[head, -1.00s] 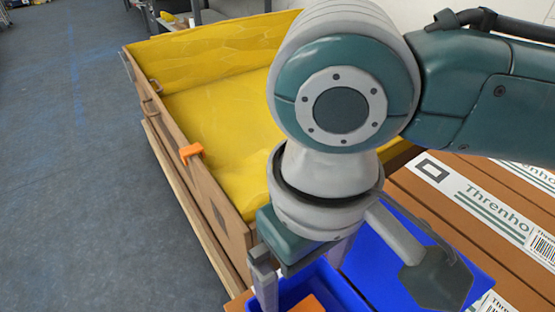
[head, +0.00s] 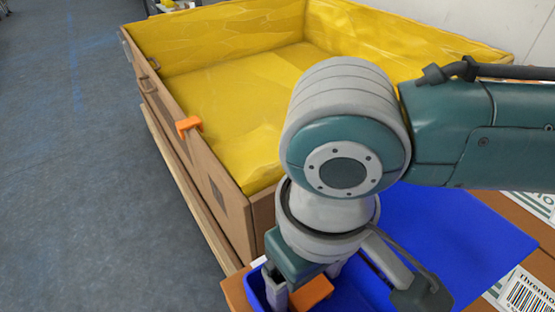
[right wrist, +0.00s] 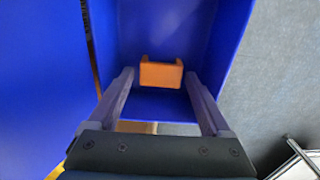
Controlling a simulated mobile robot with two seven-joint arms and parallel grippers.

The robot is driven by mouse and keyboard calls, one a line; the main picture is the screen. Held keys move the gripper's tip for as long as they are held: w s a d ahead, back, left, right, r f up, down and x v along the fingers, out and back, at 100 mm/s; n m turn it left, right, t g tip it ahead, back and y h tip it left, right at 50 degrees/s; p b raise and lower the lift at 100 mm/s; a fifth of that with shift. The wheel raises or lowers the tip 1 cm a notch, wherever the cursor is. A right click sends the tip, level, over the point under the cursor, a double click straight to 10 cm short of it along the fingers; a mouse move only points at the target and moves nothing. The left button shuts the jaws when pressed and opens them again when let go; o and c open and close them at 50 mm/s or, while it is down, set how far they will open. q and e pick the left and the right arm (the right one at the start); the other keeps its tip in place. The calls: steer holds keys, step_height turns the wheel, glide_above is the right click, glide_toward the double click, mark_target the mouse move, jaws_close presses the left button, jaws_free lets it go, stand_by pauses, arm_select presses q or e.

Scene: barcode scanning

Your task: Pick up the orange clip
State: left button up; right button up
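An orange clip (head: 314,291) lies in a small blue bin (head: 343,295), partly hidden by my right gripper. In the right wrist view the orange clip (right wrist: 161,74) sits on the bin floor, between and a little beyond my fingertips. My right gripper (head: 305,283) points down into the bin. In the right wrist view its two fingers (right wrist: 159,78) are wide apart with nothing held. A second orange clip (head: 188,124) sits on the near left wall of the large yellow-lined box. My left gripper is not in view.
The large box (head: 225,85) with yellow lining is behind the bin and looks empty. A flat blue surface (head: 440,230) lies right of the bin. Labelled brown boxes (head: 535,240) are at the far right. The bin walls (right wrist: 212,45) stand close around my fingers.

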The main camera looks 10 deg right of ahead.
steer(key=c, duration=1.1)
steer(key=shift+r, duration=0.15)
steer(key=shift+r+p, duration=4.95)
steer(key=shift+r, duration=4.95)
